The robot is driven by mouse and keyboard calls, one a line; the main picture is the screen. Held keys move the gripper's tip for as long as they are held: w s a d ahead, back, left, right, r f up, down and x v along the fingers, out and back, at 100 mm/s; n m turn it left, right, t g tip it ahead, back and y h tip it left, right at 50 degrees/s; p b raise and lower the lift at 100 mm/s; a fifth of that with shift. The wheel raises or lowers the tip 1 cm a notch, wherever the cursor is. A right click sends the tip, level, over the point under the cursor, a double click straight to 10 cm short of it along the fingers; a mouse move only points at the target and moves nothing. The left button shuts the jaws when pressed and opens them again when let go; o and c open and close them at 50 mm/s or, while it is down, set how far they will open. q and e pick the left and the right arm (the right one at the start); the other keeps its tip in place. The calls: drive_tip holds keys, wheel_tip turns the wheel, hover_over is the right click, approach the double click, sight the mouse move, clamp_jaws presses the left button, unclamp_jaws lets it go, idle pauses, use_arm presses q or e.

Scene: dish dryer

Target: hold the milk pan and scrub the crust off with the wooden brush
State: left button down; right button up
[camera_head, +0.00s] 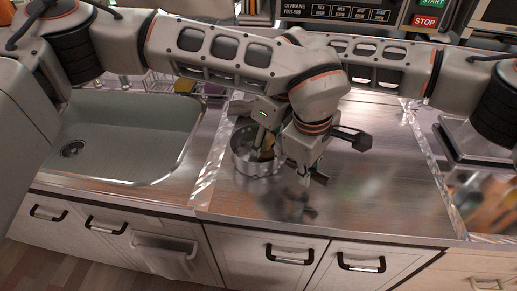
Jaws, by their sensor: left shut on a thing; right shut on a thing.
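The milk pan (244,166) is a round, shiny metal pan standing on the steel counter left of centre. My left gripper (306,172) is at the pan's right side and is shut on it, apparently at its handle; the grip itself is mostly hidden. My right gripper (262,132) reaches down over the pan from behind. It is shut on the wooden brush (267,147), a tan shape whose lower part is inside the pan. Whether the bristles touch the pan's bottom, and any crust there, cannot be made out.
A sink (130,140) lies to the left. The steel counter (375,190) is clear in front and right of the pan. A metal tray-like unit (470,145) stands at the right. A machine panel with a red STOP button (425,21) is behind. My two forearms cross above the counter.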

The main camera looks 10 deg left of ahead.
drive_tip(key=shift+w+d, duration=0.25)
drive_tip(key=shift+w, duration=0.55)
drive_tip(key=shift+w+a+r, duration=0.1)
drive_tip(key=shift+w+a, duration=0.3)
drive_tip(key=shift+w, duration=0.45)
drive_tip(key=shift+s+a, duration=0.65)
drive_tip(key=shift+s, duration=0.3)
drive_tip(key=a+v, duration=0.2)
drive_tip(key=v, duration=0.9)
drive_tip(key=shift+a+r, duration=0.2)
drive_tip(key=shift+r, duration=0.45)
drive_tip(key=shift+s, duration=0.1)
drive_tip(key=shift+t+y, duration=0.3)
drive_tip(key=shift+t, duration=0.2)
drive_tip(key=shift+f, duration=5.4)
